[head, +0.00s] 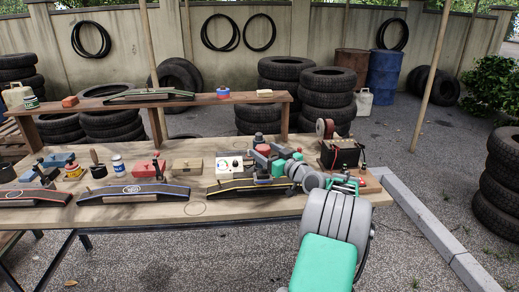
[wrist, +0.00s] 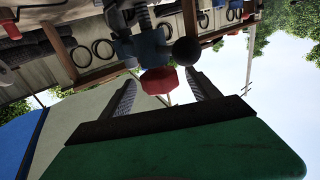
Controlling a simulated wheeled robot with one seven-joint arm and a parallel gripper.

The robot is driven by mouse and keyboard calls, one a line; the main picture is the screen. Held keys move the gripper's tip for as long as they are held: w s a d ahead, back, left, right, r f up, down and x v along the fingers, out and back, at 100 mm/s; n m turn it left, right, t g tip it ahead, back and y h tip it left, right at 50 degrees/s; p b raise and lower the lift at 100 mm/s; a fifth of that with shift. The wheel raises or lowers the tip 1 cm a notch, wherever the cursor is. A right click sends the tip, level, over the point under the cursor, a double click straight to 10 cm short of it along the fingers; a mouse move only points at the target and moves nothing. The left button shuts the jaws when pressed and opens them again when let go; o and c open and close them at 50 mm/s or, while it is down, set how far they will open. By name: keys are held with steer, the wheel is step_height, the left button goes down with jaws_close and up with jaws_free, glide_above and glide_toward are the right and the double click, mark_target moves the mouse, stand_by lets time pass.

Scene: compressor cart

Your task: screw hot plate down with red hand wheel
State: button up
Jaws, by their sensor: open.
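My gripper (wrist: 166,88) is open in the wrist view, with its two dark ridged fingers apart. A red faceted piece, apparently the hand wheel (wrist: 160,80), shows between the fingers. I cannot tell whether the fingers touch it. A blue part (wrist: 150,47) and a dark round knob (wrist: 186,51) are close to it. In the head view, my arm reaches over the bench's right half, to a cluster with a red part (head: 264,150) beside a white box with dials (head: 234,165). My arm partly hides this cluster. I cannot make out the hot plate clearly.
The wooden bench (head: 150,212) carries black curved stands (head: 130,193), a red block with a black handle (head: 155,168), a small wooden box (head: 188,167) and a battery-like dark box (head: 340,153). A raised shelf (head: 225,99) runs behind. Tyre stacks (head: 327,95) stand beyond.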

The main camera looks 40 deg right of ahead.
steer(key=shift+w+d, duration=0.1)
steer(key=shift+w, duration=0.8)
steer(key=shift+c, duration=0.2)
